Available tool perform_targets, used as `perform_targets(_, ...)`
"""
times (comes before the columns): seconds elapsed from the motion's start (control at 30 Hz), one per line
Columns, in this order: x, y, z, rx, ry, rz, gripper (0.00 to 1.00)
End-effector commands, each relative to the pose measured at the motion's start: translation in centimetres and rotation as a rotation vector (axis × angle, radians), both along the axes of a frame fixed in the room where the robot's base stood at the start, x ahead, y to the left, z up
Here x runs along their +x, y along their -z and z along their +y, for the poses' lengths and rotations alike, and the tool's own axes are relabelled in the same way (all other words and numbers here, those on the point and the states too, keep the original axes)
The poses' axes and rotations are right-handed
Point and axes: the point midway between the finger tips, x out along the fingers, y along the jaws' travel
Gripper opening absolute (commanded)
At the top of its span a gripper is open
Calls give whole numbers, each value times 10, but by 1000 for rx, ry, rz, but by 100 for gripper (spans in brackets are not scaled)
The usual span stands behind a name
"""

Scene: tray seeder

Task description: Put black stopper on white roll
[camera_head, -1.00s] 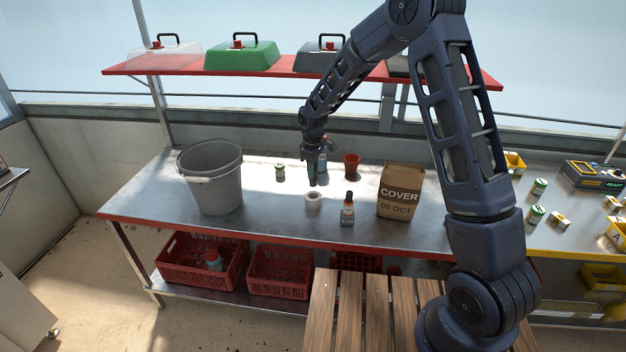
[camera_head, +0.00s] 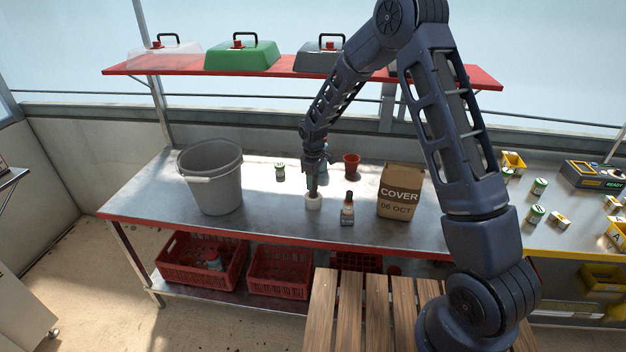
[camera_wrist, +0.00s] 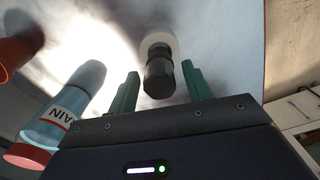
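The white roll (camera_head: 313,203) stands on the metal bench, below my gripper (camera_head: 313,190). In the wrist view the white roll (camera_wrist: 172,42) shows as a pale ring behind the black stopper. The black stopper (camera_wrist: 158,74) is a dark stepped cylinder lying between the two green fingers of my gripper (camera_wrist: 160,85). Its far end overlaps the middle of the roll; it appears to be on or in the roll. A gap shows on each side of the stopper, so the fingers look open around it. The stopper's contact with the roll is hidden.
A dropper bottle (camera_head: 347,212) and the COVER box (camera_head: 400,195) stand right of the roll. A grey bucket (camera_head: 212,180) is at left. A red cup (camera_head: 351,165), a blue bottle (camera_wrist: 68,108) and a small green-labelled jar (camera_head: 280,172) stand nearby.

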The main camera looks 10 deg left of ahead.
Motion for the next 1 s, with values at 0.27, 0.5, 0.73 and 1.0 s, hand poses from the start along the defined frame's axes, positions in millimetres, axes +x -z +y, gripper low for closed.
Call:
perform_targets(0.27, 0, 0, 0, 0, 0, 0, 52)
perform_targets(0.5, 1, -20, 0, 2, 0, -3, 52)
perform_targets(0.73, 0, -64, 1, 2, 0, -3, 52)
perform_targets(1.0, 1, -107, 0, 2, 0, -1, 52)
